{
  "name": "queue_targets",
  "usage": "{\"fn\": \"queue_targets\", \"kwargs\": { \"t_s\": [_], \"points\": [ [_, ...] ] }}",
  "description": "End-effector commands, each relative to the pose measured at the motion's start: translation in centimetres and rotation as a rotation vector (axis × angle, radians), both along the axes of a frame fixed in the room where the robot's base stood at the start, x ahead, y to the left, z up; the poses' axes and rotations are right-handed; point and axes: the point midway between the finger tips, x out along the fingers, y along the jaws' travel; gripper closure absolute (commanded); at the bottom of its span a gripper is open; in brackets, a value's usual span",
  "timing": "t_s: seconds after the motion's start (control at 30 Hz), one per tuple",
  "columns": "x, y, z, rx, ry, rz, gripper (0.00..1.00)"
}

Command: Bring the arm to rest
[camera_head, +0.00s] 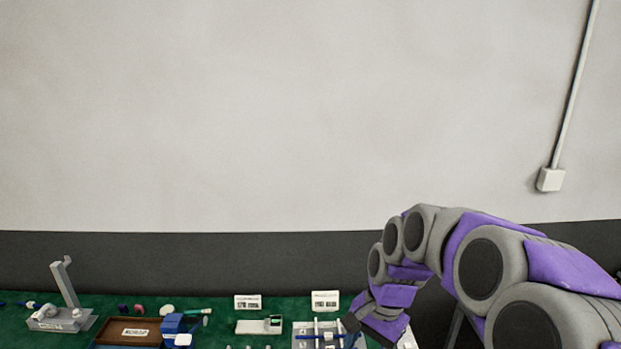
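My arm, purple and grey, comes in from the lower right and bends down toward the table. My gripper (352,331) is a dark shape at the arm's end, at the bottom of the view. It is over or beside a light grey plate (304,328) that carries a blue bar and a white upright piece. I cannot tell whether it touches them. The fingers are too small and partly hidden to show whether they are open or shut.
Behind is a wall with a conduit box (550,179).

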Motion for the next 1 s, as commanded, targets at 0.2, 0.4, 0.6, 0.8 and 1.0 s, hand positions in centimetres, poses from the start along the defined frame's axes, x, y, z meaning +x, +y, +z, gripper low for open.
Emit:
{"fn": "queue_targets", "kwargs": {
  "t_s": [0.2, 0.4, 0.6, 0.8, 1.0],
  "points": [
    [-7.8, -0.1, 0.1, -0.041, -0.025, 0.242, 0.43],
    [-14.9, -1.1, -1.0, -0.078, -0.027, 0.436, 0.43],
    [-21.6, -2.5, -2.9, -0.106, -0.017, 0.590, 0.43],
    [-25.7, -3.5, -4.4, -0.117, -0.001, 0.678, 0.43],
    [-26.8, -3.7, -4.8, -0.117, 0.001, 0.702, 0.43]
  ]
}}
